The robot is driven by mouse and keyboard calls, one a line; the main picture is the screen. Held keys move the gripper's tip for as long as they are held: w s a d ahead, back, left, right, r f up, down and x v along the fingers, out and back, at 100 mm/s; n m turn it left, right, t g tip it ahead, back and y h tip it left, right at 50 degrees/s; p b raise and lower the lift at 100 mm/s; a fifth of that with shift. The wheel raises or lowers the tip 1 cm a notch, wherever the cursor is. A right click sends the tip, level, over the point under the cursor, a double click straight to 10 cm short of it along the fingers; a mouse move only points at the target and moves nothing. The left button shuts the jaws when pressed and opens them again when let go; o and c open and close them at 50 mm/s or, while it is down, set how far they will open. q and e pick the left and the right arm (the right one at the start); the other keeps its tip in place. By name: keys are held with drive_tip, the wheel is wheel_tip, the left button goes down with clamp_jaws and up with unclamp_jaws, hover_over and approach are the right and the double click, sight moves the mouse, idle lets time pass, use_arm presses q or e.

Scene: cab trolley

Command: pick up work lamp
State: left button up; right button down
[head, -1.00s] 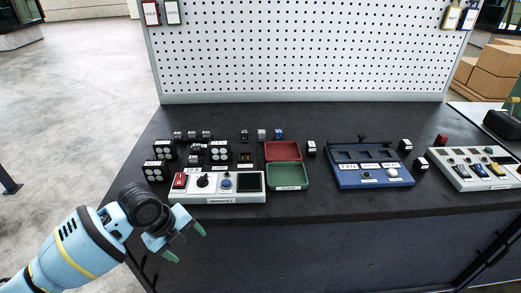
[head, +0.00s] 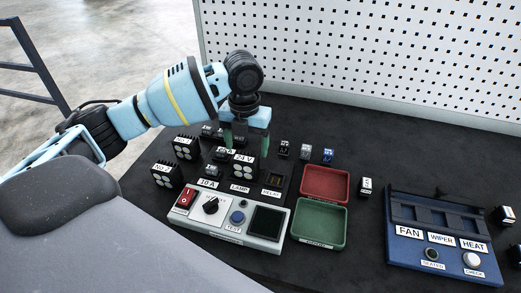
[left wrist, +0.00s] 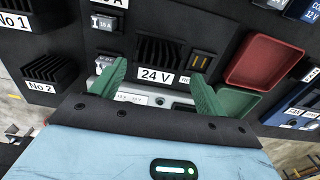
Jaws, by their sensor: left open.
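Several black work lamps with round white lenses stand on the bench. One labelled 24 V (head: 242,166) stands at the LAMP place behind the grey tester; its finned body (left wrist: 158,52) shows in the left wrist view. The lamps labelled No 1 (head: 184,151) and No 2 (head: 165,179) stand to its left. My left gripper (head: 246,144) is open, with its green fingers pointing down over the 24 V lamp. In the left wrist view the fingertips (left wrist: 158,68) are on either side of that lamp, apart from it as far as I can tell. My right gripper is not in view.
The grey tester (head: 222,231) lies in front of the lamps. A red tray (head: 325,169) and a green tray (head: 318,243) lie to the right, then a blue panel (head: 440,259) with slots. Small relays and fuses stand close around. A white pegboard (head: 370,60) rises behind.

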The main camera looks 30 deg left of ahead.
sight(246, 165)
use_arm(q)
drive_tip(key=shift+w, duration=0.1)
drive_tip(key=shift+s, duration=0.25)
drive_tip(key=shift+s+f, duration=0.15)
drive_tip(key=shift+f, duration=1.1)
drive_tip(key=shift+s+f, duration=0.1)
drive_tip(key=shift+f, duration=2.45)
drive_tip(key=shift+c, duration=0.4)
drive_tip(key=shift+r, duration=0.1)
drive_tip(key=c, duration=1)
drive_tip(key=shift+r, duration=5)
